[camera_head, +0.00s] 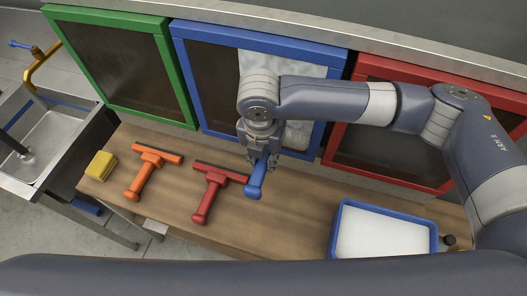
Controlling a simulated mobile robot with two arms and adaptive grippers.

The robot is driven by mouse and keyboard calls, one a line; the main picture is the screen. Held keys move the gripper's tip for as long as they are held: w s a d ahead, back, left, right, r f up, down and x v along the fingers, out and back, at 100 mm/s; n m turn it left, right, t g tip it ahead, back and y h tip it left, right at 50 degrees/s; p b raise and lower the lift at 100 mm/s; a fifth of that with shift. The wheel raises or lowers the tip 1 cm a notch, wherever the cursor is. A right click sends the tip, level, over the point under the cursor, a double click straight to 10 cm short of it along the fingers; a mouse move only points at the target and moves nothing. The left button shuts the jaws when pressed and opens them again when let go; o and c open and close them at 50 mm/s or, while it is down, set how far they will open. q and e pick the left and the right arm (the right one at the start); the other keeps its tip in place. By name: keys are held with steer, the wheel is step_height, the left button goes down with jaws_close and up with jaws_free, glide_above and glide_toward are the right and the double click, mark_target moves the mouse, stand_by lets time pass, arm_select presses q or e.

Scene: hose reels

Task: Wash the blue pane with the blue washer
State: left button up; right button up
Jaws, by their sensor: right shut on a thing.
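The blue pane (212,84) is the middle one of three framed panes at the back of the bench. Its left part is dark brown; a pale, whitish band covers much of its right part, partly behind my arm. My right gripper (259,149) is shut on a blue-handled tool, the blue washer (256,181), in front of the pane's lower part. The handle points down toward the bench. The washer's head is hidden by my gripper and arm, so I cannot tell whether it touches the pane. My left gripper is not in view.
A green-framed pane (118,62) stands left and a red-framed one (385,150) right. An orange squeegee (143,176), a red squeegee (207,195) and a yellow sponge (101,165) lie on the wooden bench (285,215). A blue tray (334,232) with white contents sits right. A sink (45,140) is far left.

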step_height(320, 180, down, 8)
steer(key=b, duration=0.2)
stand_by(0.8)
steer(key=s+a+p, duration=0.2)
steer(key=s+p, duration=0.1)
steer(key=s, duration=0.3)
steer(key=shift+s+a, duration=0.15)
steer(key=shift+s, duration=0.25)
